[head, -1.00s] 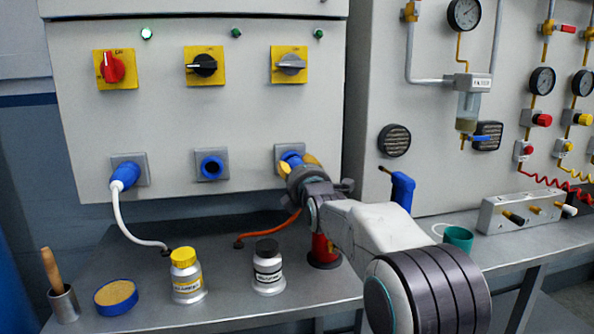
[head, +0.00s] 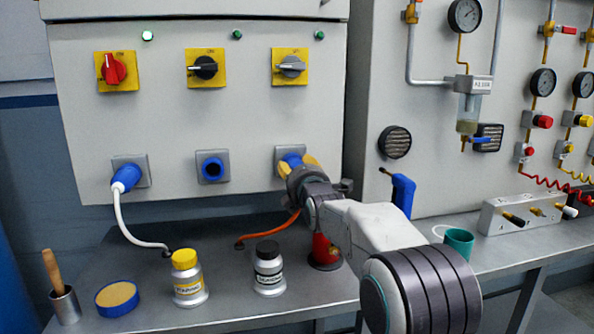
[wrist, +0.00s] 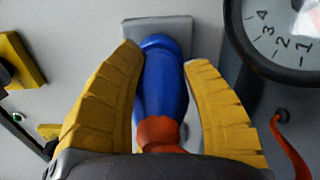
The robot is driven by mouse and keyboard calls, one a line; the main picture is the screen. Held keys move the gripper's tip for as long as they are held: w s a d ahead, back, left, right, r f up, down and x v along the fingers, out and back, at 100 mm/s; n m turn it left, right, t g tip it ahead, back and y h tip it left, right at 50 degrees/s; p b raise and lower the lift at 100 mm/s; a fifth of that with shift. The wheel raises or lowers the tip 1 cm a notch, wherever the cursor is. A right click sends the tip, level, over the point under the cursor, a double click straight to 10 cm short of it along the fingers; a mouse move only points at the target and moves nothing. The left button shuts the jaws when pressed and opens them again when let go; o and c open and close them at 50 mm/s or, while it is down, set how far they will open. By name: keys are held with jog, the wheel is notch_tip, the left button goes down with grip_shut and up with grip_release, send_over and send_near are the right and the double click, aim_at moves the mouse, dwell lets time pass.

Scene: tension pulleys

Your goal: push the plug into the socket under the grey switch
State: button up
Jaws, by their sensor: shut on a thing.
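The grey switch (head: 291,66) sits on a yellow plate at the right of the cabinet's row of switches. Under it is a socket on a grey plate (head: 283,152). My gripper (head: 301,165) is at this socket, its yellow fingers shut on a blue plug with an orange cable. In the wrist view the plug (wrist: 165,85) lies between my gripper's fingers (wrist: 167,70), its front end at the grey socket plate (wrist: 160,28). I cannot tell how deep the plug sits. The orange cable (head: 268,233) runs down to the bench.
A blue plug with a white cable (head: 125,178) is in the left socket. The middle socket (head: 212,167) is empty. Yellow-capped (head: 188,280) and black-capped (head: 268,270) bottles stand on the bench. A red stand (head: 325,252) is below my arm. A round gauge (wrist: 285,40) is close on the right.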

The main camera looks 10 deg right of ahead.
jog(key=shift+w+p, duration=0.4)
jog(key=shift+w, duration=0.25)
dwell(0.3)
jog(key=o, duration=1.3)
jog(key=shift+s, duration=0.15)
jog(key=s+f+m+g+p, duration=0.1)
jog(key=s+m+g+p, duration=0.4)
jog(key=s, duration=1.1)
jog(key=s+f+m+g+p, duration=0.1)
jog(key=s+m+g+p, duration=0.3)
jog(key=s, duration=1.2)
jog(key=s+m+g+p, duration=0.5)
jog(key=s+m+p, duration=0.6)
jog(key=s, duration=0.5)
jog(key=shift+s+f+g+p, duration=0.3)
jog(key=shift+s+f, duration=0.1)
